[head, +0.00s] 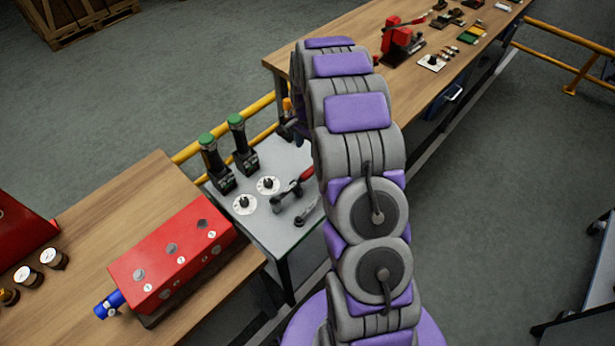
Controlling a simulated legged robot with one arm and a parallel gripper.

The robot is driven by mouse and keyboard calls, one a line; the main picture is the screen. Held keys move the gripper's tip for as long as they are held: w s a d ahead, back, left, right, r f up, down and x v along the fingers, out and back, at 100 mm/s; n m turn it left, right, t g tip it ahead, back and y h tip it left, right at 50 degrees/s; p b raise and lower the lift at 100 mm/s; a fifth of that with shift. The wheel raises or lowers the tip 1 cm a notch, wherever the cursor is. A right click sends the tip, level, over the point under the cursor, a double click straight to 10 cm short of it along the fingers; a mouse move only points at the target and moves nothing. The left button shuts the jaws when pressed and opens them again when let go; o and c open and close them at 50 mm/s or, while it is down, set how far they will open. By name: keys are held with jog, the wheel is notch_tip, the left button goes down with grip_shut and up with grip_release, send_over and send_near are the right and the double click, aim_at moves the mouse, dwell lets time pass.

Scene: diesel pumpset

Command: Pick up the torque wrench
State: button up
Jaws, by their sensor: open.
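A red-handled dark tool (291,191) lies on the small grey table, just left of my arm. It may be the torque wrench, but I cannot tell for sure at this size. A smaller dark tool (306,214) lies below it. My purple and grey arm rises in front of the table's right side and hides part of it. My gripper cannot be made out; the far end of my arm is behind its own links. A dark part with an orange top shows at the arm's left edge, and I cannot tell what it is.
The grey table (262,222) also holds two green-capped black devices (242,146) and two white dials (244,205). A red box (172,262) sits on the left wooden bench (135,205). Yellow rails (258,107) run behind. Another bench (440,95) stands at upper right. Floor at right is mostly clear.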

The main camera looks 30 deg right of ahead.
jog(key=b, duration=0.1)
send_over(305, 173)
jog(key=a, duration=0.1)
jog(key=f, duration=0.6)
jog(key=shift+w+a+f, duration=0.1)
jog(key=shift+w+f, duration=0.25)
jog(key=shift+f, duration=0.05)
jog(key=f, duration=0.1)
jog(key=d+f, duration=0.1)
jog(key=f, duration=0.1)
jog(key=shift+d+b, duration=0.1)
jog(key=shift+b, duration=0.25)
jog(key=shift+d+f, duration=0.25)
jog(key=shift+d, duration=0.05)
jog(key=f, duration=0.1)
jog(key=f+b, duration=0.1)
jog(key=f, duration=0.1)
jog(key=s+f, duration=0.1)
jog(key=shift+a+f, duration=0.15)
jog(key=shift+a, duration=0.25)
jog(key=shift+w+a+f, duration=0.1)
jog(key=shift+a+f, duration=0.15)
jog(key=shift+d, duration=0.5)
jog(key=shift+c, duration=1.1)
jog(key=shift+d, duration=0.2)
jog(key=c, duration=0.3)
jog(key=shift+a, duration=0.25)
grip_shut()
